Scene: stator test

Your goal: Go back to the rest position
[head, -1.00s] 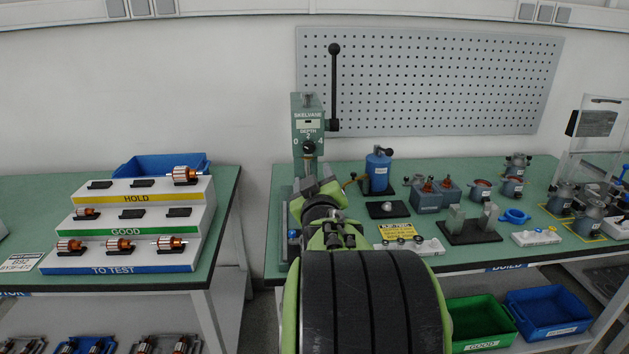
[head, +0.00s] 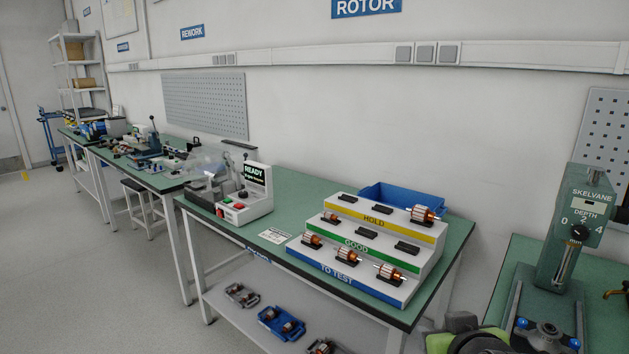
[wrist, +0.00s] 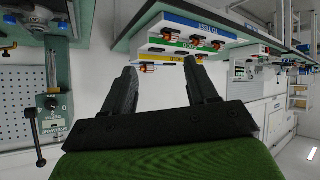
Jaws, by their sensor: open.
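My gripper (wrist: 160,90) is open, with two dark fingers apart and nothing between them. The wrist view is upside down. Beyond the fingers in that view, the stepped rack (wrist: 205,35) hangs inverted on the green bench. In the head view my gripper does not show clearly. Only a green and black part of my arm is at the bottom right, beside the green press (head: 570,235) marked SKELVANE DEPTH.
The stepped rack (head: 372,258) with HOLD, GOOD and TO TEST rows holds several copper rotors. A blue bin (head: 385,196) stands behind it. A READY tester (head: 245,195) is further left. More benches and a stool (head: 140,193) stand beyond. Floor at left is clear.

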